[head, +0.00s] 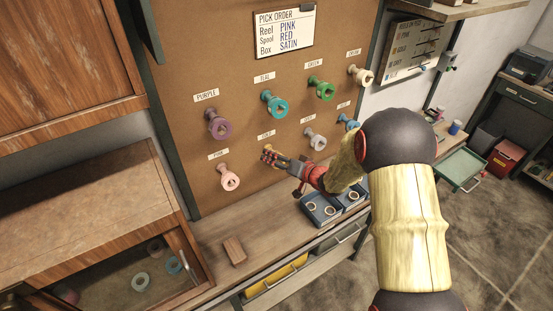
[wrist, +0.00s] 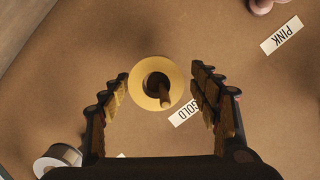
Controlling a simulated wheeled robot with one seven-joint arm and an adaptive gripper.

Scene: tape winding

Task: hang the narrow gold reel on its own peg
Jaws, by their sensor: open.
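The narrow gold reel (wrist: 157,65) is a flat yellow ring around a brown wooden peg (wrist: 165,98) on the brown pegboard, by the GOLD label (wrist: 197,112). The peg's end sticks out through the reel's hole. My gripper (wrist: 160,74) is open, with one finger on each side of the reel. I see a gap on the right; the left finger is very close to the rim, and I cannot tell if it touches. In the head view my gripper (head: 280,160) is at the gold peg's place, low on the board, and mostly covers the reel.
A pink reel (head: 228,178) hangs to the left and a pale grey reel (head: 315,140) to the right. Purple (head: 218,125), teal (head: 275,104) and green (head: 322,90) reels hang above. Below, a wooden block (head: 234,250) and blue trays (head: 320,209) stand on the bench.

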